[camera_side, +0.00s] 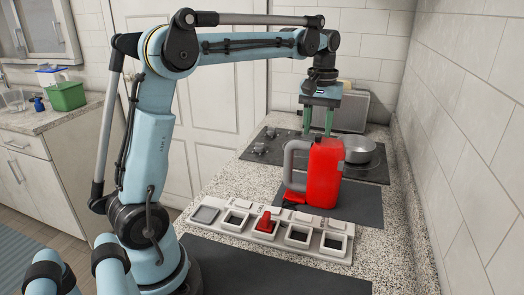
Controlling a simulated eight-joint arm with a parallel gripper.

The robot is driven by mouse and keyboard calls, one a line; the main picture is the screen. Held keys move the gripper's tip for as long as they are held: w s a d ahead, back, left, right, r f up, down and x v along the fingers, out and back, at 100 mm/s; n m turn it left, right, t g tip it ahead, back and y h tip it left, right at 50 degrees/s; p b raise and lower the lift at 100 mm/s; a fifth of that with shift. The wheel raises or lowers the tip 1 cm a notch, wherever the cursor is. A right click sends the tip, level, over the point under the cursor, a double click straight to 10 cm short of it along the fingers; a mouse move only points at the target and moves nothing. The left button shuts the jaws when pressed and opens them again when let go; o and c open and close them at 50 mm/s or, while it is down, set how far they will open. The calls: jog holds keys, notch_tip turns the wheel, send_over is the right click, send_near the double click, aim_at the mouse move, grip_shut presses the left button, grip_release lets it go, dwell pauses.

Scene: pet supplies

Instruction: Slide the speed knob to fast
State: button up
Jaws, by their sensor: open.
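A red appliance (325,175) with a grey loop handle (291,165) stands upright on a dark mat on the counter. I cannot make out a speed knob or any fast marking on it. My gripper (319,130) points down at the top of this appliance, its two green fingers apart with nothing seen between them. I cannot tell whether the fingers touch the appliance. A white strip (235,230) with several square compartments lies in front. A small red piece (265,222) stands up in its middle compartment; I cannot tell whether it is a knob.
A dark cooktop (268,150) with knobs lies behind, and a metal pan (357,148) stands on it at the right. A grey metal box (350,108) stands at the back. The tiled wall (465,130) closes the right side. The dark mat (365,207) is bare right of the appliance.

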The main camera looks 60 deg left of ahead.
aim_at(317, 144)
notch_tip(317, 144, up, 11)
dwell(0.5)
jog(key=s+d+f+m+t, duration=0.3)
jog(key=s+d+f+m, duration=0.1)
jog(key=s+d+f, duration=0.2)
jog(key=s+d+f+m+t, duration=0.4)
jog(key=s+d+f+m, duration=0.1)
jog(key=f, duration=0.6)
jog(key=s+d, duration=0.1)
jog(key=s, duration=0.1)
jog(key=shift+s+f, duration=0.25)
jog(key=shift+s, duration=0.15)
